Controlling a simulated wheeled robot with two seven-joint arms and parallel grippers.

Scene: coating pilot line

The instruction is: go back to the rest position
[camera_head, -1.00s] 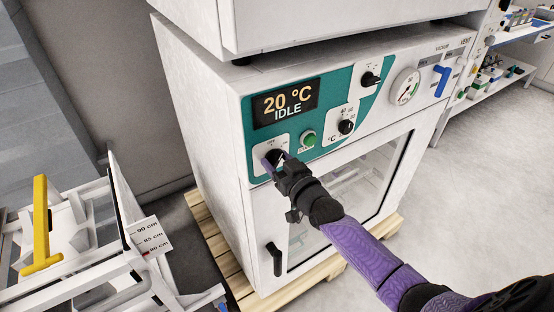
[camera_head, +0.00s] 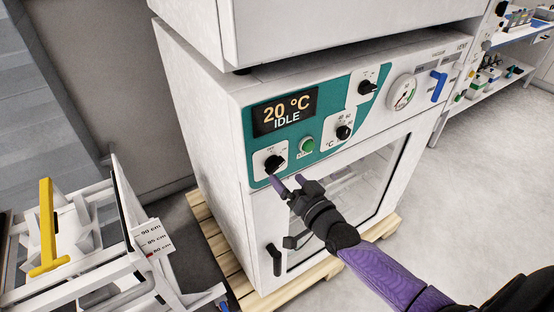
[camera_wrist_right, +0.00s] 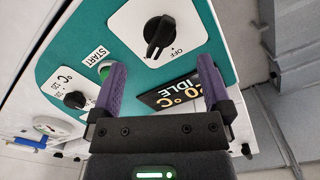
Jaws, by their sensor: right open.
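My right gripper (camera_head: 286,183) is open and empty in the head view, just below and in front of the lower-left black knob (camera_head: 273,162) of the oven. In the right wrist view its two purple fingers (camera_wrist_right: 161,88) stand apart, and the same knob with an OFF mark (camera_wrist_right: 160,32) is beyond the fingertips. The fingers look clear of the knob. The white oven (camera_head: 222,125) has a teal panel whose display (camera_head: 285,111) reads 20 °C and IDLE. My left gripper is not in view.
The panel also has a green button (camera_head: 307,145), two more knobs and a gauge (camera_head: 403,92). The oven door handle (camera_head: 275,259) is below my gripper. A white frame with a yellow handle (camera_head: 47,228) stands at the left. Open floor lies at the right.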

